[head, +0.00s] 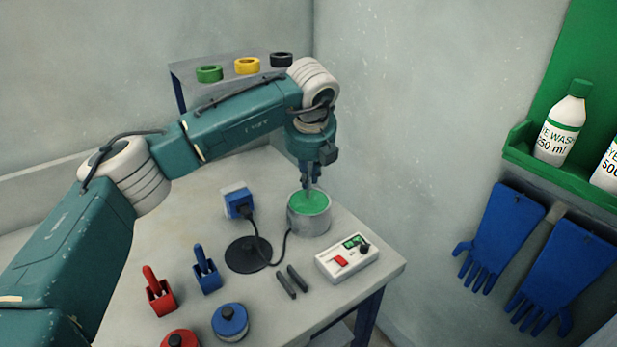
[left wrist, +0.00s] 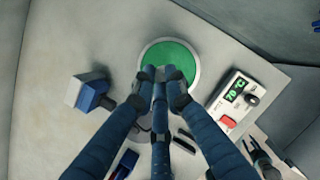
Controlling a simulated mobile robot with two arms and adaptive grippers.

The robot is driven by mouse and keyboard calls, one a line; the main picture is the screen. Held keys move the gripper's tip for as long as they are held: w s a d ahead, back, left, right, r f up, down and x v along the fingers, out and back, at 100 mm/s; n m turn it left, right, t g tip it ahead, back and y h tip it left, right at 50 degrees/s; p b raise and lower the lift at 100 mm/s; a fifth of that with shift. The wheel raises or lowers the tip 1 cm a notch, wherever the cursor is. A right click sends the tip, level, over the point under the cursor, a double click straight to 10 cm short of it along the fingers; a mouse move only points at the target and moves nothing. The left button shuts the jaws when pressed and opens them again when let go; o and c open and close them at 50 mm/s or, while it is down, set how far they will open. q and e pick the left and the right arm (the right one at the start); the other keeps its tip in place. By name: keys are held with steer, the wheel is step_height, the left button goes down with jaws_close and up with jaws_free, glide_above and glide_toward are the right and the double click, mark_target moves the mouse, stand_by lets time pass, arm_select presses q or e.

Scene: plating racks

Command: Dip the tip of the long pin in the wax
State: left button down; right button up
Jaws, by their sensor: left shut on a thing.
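The wax pot (head: 310,222) is a grey round vessel filled with green wax (head: 318,203), near the back right of the table. My left gripper (head: 310,186) points down just above the wax. It is shut on a thin thing, which I take to be the long pin (head: 309,192). Only a short length shows below the fingers, and I cannot tell whether its tip touches the wax. In the left wrist view my left gripper's fingertips (left wrist: 160,76) close together over the green wax (left wrist: 171,57) and hide most of the pin.
A white control box (head: 347,258) stands right of the pot, reading 70 °C in the wrist view. Two dark bars (head: 291,281), a black disc with a cable (head: 248,255), a blue block (head: 238,203), and red (head: 160,297) and blue (head: 207,272) holders stand nearby.

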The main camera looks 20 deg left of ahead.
arm_select(q)
steer(key=shift+r+p, duration=1.25)
steer(key=shift+r, duration=1.75)
